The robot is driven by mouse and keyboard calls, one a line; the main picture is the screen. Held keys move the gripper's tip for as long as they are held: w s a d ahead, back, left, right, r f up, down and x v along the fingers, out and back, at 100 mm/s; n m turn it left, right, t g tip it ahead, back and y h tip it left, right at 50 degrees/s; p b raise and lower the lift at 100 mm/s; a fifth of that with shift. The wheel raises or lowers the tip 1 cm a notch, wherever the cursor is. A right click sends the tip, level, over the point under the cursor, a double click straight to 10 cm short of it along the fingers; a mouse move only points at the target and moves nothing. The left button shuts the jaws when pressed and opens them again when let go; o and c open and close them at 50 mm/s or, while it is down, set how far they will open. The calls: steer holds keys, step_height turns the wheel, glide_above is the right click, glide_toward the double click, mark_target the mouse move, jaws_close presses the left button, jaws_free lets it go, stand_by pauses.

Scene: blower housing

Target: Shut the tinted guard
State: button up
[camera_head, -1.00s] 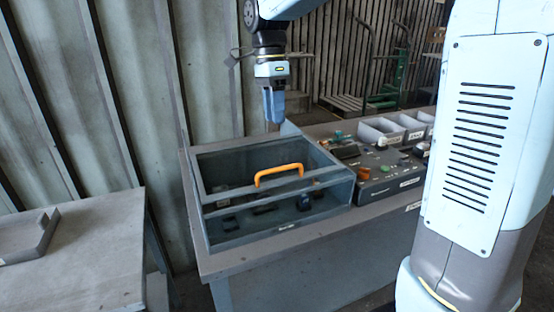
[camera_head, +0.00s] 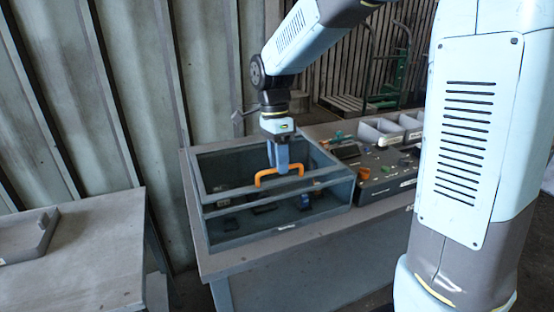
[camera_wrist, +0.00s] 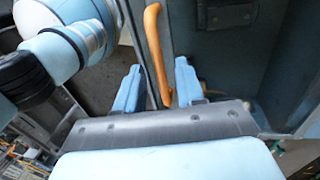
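The tinted guard (camera_head: 228,168) is a dark see-through panel over a grey housing on the bench. Its orange handle (camera_head: 260,179) stands near the front bar of the panel; I cannot tell how far the guard is open. My gripper (camera_head: 280,172) points down at the handle. In the wrist view, the orange handle (camera_wrist: 155,50) runs between the two blue fingers of my gripper (camera_wrist: 157,90). The fingers are spread, with visible gaps on both sides of the handle.
Dark parts lie under the tinted panel. A control box with coloured knobs (camera_head: 385,180) stands close on the right, with grey bins (camera_head: 385,130) behind it. A side table with a tray (camera_head: 28,235) is at left. A corrugated wall (camera_head: 100,100) rises behind.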

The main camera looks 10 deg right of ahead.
jaws_close()
stand_by(0.6)
